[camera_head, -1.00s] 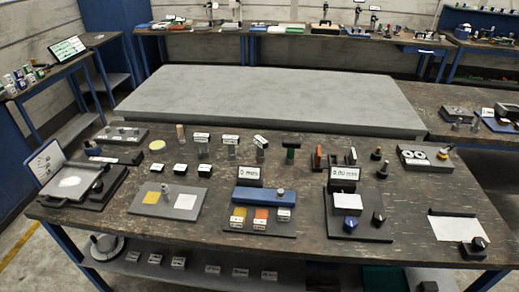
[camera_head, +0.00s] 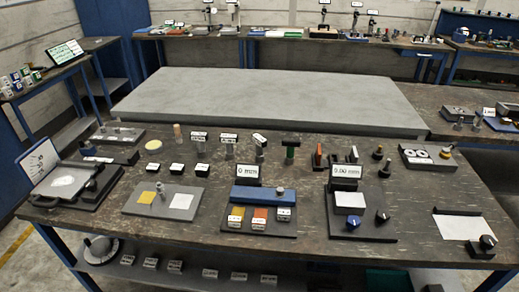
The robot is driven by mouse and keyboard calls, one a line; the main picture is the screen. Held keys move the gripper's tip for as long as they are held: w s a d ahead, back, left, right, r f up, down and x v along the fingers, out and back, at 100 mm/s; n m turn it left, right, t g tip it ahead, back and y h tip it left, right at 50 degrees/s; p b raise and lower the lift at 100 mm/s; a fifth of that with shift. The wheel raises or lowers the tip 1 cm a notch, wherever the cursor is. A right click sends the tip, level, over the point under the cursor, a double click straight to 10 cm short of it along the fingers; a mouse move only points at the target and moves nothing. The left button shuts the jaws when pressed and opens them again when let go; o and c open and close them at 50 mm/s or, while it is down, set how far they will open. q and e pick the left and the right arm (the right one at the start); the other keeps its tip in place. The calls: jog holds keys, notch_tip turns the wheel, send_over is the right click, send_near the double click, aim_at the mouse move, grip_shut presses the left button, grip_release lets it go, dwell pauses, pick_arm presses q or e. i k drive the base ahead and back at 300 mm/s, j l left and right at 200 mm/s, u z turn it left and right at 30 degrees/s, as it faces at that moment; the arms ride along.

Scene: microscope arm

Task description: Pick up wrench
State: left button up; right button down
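I cannot make out a wrench with certainty; the small tools on the benches are too small to tell apart. The front workbench (camera_head: 115,228) carries several fixtures and small parts. Neither my left nor my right gripper shows in the head view.
A large grey slab (camera_head: 270,98) lies bare behind the small parts. A black-knobbed fixture with a white sheet (camera_head: 459,227) stands at the front right. A lower shelf (camera_head: 325,270) holds several labelled pieces. A side table (camera_head: 50,75) stands at the left.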

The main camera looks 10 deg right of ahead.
aim_at(261, 143)
jog(key=i+l, duration=0.1)
jog(key=l, duration=0.35)
jog(key=l+z, duration=0.15)
jog(key=l, duration=0.25)
jog(key=i+l, duration=0.2)
jog(key=l, duration=0.2)
jog(key=i+l+z, duration=0.1)
jog(key=l, duration=0.35)
jog(key=i+l, duration=0.1)
jog(key=l, duration=0.3)
jog(key=i+l+z, duration=0.15)
jog(key=l, duration=0.25)
